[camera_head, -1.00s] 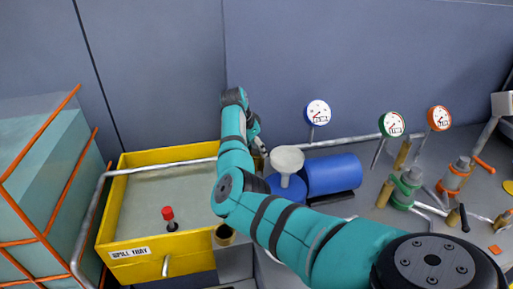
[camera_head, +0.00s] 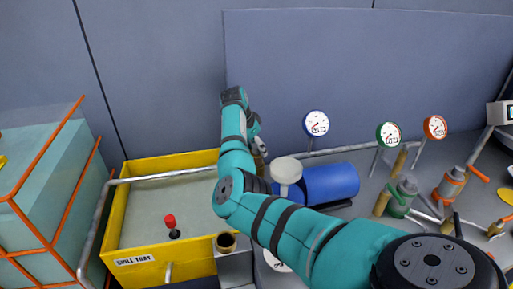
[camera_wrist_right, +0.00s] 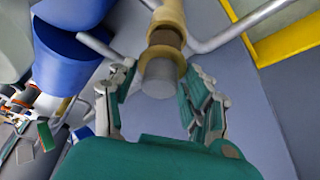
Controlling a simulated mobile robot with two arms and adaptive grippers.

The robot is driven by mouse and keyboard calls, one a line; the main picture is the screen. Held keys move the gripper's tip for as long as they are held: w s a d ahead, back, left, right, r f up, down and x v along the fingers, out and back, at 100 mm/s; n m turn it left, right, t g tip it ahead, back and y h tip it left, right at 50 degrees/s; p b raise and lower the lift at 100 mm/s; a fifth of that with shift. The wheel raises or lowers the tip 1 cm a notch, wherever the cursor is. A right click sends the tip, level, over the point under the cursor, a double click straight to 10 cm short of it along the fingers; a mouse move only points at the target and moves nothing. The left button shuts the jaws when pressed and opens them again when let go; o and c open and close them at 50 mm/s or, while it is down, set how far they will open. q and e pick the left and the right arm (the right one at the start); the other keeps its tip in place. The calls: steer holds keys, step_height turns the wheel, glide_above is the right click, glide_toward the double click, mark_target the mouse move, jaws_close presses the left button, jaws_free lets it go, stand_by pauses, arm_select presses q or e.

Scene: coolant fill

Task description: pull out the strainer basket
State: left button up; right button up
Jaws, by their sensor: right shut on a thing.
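My right gripper (camera_head: 254,128) is at the back of the bench beside the spill tray, mostly hidden behind my own arm in the head view. In the right wrist view, its fingers (camera_wrist_right: 161,78) stand on both sides of a short grey cylinder end, which I take to be the strainer basket (camera_wrist_right: 158,78), and are shut on it. A tan ring and a brass body (camera_wrist_right: 169,14) lie in line behind the grey end. How far the basket sits inside the body cannot be told. My left gripper is not in view.
The yellow spill tray (camera_head: 195,263) stands left, with a red-topped knob (camera_head: 170,222) and a metal rail. A white funnel (camera_head: 287,170) and blue cylinder (camera_head: 332,181) are close right of my arm. Gauges and valves stand farther right.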

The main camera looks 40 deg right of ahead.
steer(key=shift+r+p, duration=1.25)
steer(key=shift+r, duration=0.35)
